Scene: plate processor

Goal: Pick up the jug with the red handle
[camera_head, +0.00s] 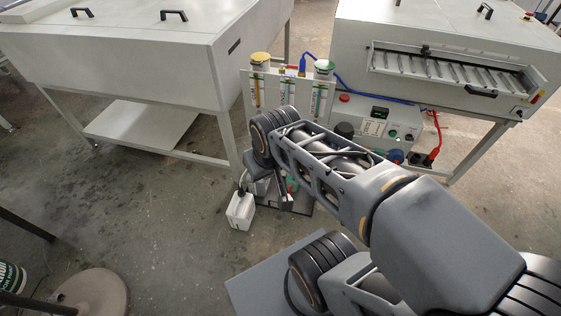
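My gripper (268,190) points down beside the control unit, at the end of my arm that reaches in from the right. Its fingers are small and partly covered by the wrist, so I cannot tell whether they are open or shut. A white jug (240,211) with a dark top is just left of and below my gripper; I cannot tell whether they touch. No red handle shows clearly on this jug. Small red and green bits (292,185) show behind my gripper, mostly hidden by my arm.
Large grey machines (120,50) (450,40) on legs stand left and right. A round base (92,293) is at lower left. The floor left of the jug is clear.

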